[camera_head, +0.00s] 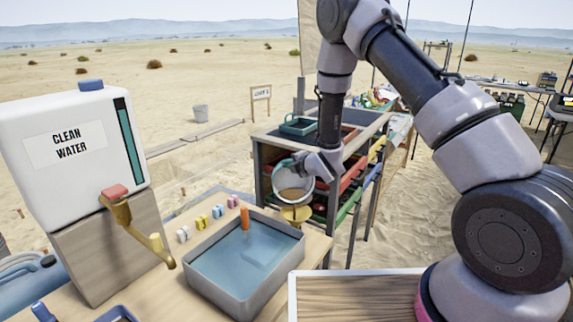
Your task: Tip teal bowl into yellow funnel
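The teal bowl (279,173) is tilted on its side in the air, its pale rim and brownish inside facing me. My gripper (312,166) is at the bowl's upper right edge and appears shut on it; the fingertips are partly hidden. The yellow funnel (296,214) is directly below the bowl, near the back right corner of the wooden table. The bowl's lower rim is just above the funnel or overlaps it in this view; I cannot tell whether they touch.
A grey basin of water (243,262) holds an orange item (245,217) at its back edge. A white clean-water tank (70,140) with a brass tap (135,226) stands left. Small colored blocks (202,222) line the table. A shelf bench (270,143) stands behind.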

